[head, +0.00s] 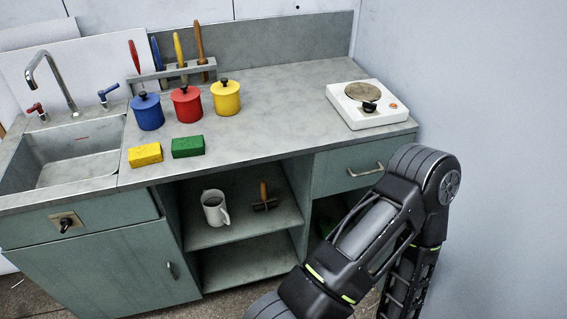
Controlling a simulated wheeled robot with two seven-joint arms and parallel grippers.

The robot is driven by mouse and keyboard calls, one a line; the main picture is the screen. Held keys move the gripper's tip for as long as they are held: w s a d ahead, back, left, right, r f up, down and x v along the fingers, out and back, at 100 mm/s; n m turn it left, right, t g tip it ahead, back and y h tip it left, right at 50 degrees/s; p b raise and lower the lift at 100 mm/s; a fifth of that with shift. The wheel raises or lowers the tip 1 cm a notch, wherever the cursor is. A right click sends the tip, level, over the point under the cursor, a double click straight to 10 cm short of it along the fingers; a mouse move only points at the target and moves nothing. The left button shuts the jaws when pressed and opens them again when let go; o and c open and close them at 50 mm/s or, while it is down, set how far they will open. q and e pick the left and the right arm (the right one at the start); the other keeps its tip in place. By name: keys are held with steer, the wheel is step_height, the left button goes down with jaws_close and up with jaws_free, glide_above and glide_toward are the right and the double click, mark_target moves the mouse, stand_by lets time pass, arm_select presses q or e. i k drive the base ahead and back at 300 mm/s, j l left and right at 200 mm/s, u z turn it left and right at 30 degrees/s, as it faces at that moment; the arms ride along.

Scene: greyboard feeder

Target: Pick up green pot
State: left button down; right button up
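A green shape (379,247) shows partly behind my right arm, low in the open compartment under the drawer. My arm hides most of it, so I cannot tell for sure that it is the green pot. On the counter stand a blue pot (148,114), a red pot (187,106) and a yellow pot (226,99), all lidded and upright. My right arm fills the lower right, bent with its elbow up, in front of that compartment. Neither gripper's fingers show in the head view.
A yellow sponge (145,155) and a green sponge (188,147) lie by the counter's front edge. A white hot plate (369,108) stands at the right, below it a closed drawer (350,170). A mug (215,209) and a brush (265,200) are on the open shelf. The mid-right counter is clear.

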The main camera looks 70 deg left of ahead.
mark_target(322, 235)
steer(key=u, duration=0.45)
steer(key=j+u, duration=0.1)
steer(key=u, duration=0.85)
steer(key=j+u, duration=0.1)
steer(key=u, duration=0.8)
steer(key=j+u, duration=0.1)
steer(key=u, duration=0.4)
